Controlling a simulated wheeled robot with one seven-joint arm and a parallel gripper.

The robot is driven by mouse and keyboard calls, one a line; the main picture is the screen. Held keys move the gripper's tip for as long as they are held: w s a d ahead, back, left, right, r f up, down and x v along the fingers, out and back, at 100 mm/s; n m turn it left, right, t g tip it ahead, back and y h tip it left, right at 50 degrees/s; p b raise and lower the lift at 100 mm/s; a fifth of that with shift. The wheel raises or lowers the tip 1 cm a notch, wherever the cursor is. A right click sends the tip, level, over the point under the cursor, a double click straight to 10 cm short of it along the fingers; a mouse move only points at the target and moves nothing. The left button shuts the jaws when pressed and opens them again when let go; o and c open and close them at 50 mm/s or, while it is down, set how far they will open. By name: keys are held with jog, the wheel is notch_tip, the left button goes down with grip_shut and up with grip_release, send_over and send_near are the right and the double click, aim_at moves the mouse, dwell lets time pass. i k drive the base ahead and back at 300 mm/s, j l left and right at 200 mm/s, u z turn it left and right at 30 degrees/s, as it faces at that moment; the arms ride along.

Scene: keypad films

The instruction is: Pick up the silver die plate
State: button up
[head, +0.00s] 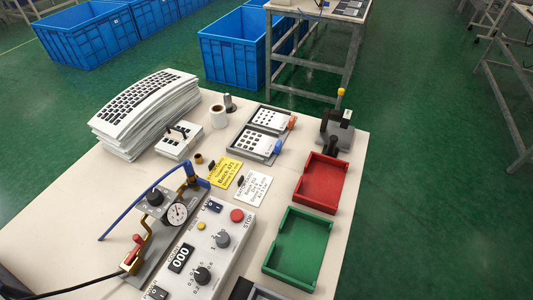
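Two grey frames lie side by side at the back of the table. The far one holds a pale plate with dark square openings (268,119) and has an orange knob (291,121). The near one holds a similar pale plate (253,142) and has a blue knob (277,146). A pale, silver-white block with a dark handle on top (178,140) sits left of them, beside the stack of keypad sheets. I cannot tell for certain which of these is the silver die plate. My gripper is not in view.
Keypad sheets (145,115) are stacked at the left. A red tray (321,183) and green tray (296,247) line the right edge. A control box (205,255), gauge unit (175,213), and dark clamp-like device (337,133) stand on the table (95,205). Labels (220,171) lie mid-table.

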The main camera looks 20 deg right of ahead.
aim_at(258, 144)
jog(key=k+l+u, duration=0.2)
jog(key=u, duration=0.2)
jog(key=k+l+u, duration=0.2)
jog(key=u, duration=0.15)
jog(key=k+u, duration=0.2)
jog(key=u, duration=0.2)
jog(key=k+l+u, duration=0.1)
jog(key=k+u, duration=0.25)
jog(key=l, duration=0.8)
jog(key=l+z, duration=0.1)
jog(key=l, duration=0.75)
jog(key=i+l, duration=0.1)
jog(key=l, duration=0.7)
jog(key=l+z, duration=0.1)
jog(key=l, duration=0.7)
jog(key=i+l, duration=0.15)
jog(key=l, duration=0.7)
jog(key=j+u, duration=0.2)
jog(key=j, duration=0.3)
